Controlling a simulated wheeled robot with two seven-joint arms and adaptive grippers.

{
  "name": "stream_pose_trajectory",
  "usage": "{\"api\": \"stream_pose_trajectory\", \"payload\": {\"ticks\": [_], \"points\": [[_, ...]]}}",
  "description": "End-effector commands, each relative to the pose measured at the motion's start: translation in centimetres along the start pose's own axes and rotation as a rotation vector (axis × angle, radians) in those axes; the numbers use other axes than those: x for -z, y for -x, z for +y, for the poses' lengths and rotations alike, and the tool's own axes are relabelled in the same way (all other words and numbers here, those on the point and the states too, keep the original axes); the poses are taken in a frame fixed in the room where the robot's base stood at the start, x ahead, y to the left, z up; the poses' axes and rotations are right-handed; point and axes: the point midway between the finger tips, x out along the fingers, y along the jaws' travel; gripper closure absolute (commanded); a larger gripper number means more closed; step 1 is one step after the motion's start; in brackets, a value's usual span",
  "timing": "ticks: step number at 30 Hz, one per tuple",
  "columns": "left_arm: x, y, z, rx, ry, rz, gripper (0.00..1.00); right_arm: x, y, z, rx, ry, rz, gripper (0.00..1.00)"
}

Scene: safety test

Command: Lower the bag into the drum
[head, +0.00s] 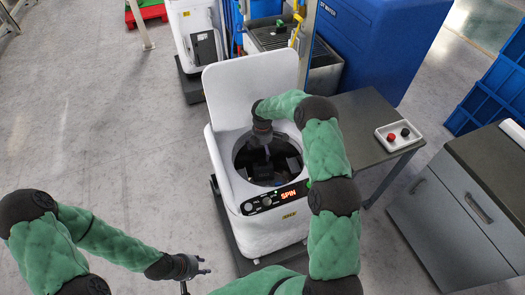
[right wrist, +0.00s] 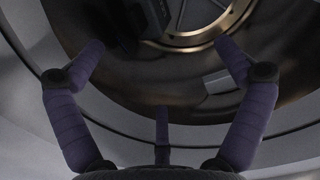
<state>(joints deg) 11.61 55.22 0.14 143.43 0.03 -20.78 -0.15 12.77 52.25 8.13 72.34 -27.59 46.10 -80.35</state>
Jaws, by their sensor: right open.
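The drum (head: 241,162) is the dark round opening in the top of a white machine with its lid raised and a red SPIN display. My right gripper (head: 267,153) points down into this opening. In the right wrist view the right gripper (right wrist: 163,60) has its fingers spread wide, with nothing between them. Below them the drum's interior (right wrist: 195,42) shows a brassy ring. Dark blocky shapes (right wrist: 150,18) lie deep inside; I cannot tell whether one is the bag. My left gripper (head: 197,274) is open and empty, low over the floor left of the machine.
A dark-topped table (head: 360,115) right of the machine holds a white tray (head: 399,136) with a red and a black knob. A grey cabinet (head: 450,220) stands at the right. The raised lid (head: 250,88) stands behind the opening. The floor at left is clear.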

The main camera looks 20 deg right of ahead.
Motion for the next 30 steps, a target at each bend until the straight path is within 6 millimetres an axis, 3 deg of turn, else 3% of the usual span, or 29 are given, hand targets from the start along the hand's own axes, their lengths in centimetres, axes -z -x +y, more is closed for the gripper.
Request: {"api": "stream_pose_trajectory", "payload": {"ticks": [1, 18, 24, 30], "points": [[0.0, 1.0, 0.4, 0.000, 0.000, 0.000, 0.60, 0.0, 1.4, 0.0, -0.001, 0.000, 0.000, 0.00], [-0.3, 7.0, 2.5, 0.000, 0.000, 0.000, 0.60, 0.0, 11.0, 0.1, -0.002, 0.000, 0.000, 0.00], [-0.3, 8.2, 2.9, 0.000, 0.000, 0.000, 0.60, 0.0, 13.6, 0.1, -0.001, 0.000, 0.000, 0.00], [-0.3, 8.8, 3.1, 0.000, 0.000, 0.000, 0.60, 0.0, 14.9, 0.0, 0.000, 0.001, 0.000, 0.00]]}}
